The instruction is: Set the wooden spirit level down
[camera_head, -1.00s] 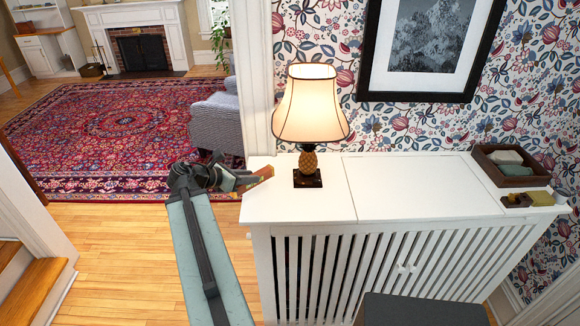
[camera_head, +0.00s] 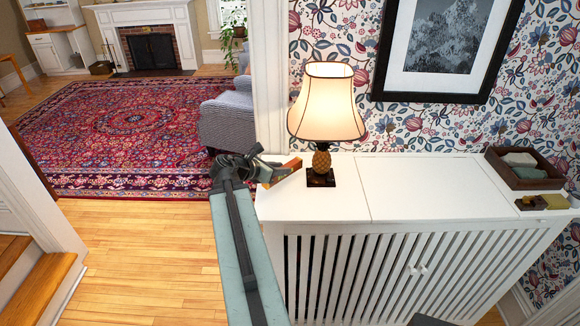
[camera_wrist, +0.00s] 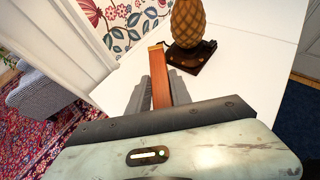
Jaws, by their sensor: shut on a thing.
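The wooden spirit level (camera_head: 284,174) is a reddish-brown bar with a lighter end. It shows over the left end of the white radiator cover (camera_head: 410,190), just left of the lamp base. In the wrist view the level (camera_wrist: 160,78) points away from me toward the pineapple lamp. My gripper (camera_head: 262,170) is shut on the level; in the wrist view its grey fingers (camera_wrist: 157,95) lie on both sides of it. I cannot tell whether the level touches the cover's top. The level's near end is hidden by my gripper.
A lit lamp (camera_head: 322,115) with a pineapple stem stands close to the level's right. A dark tray (camera_head: 524,172) with folded cloths and a small brush (camera_head: 531,203) are at the cover's right end. The middle of the top is clear. A grey armchair (camera_head: 226,118) stands behind left.

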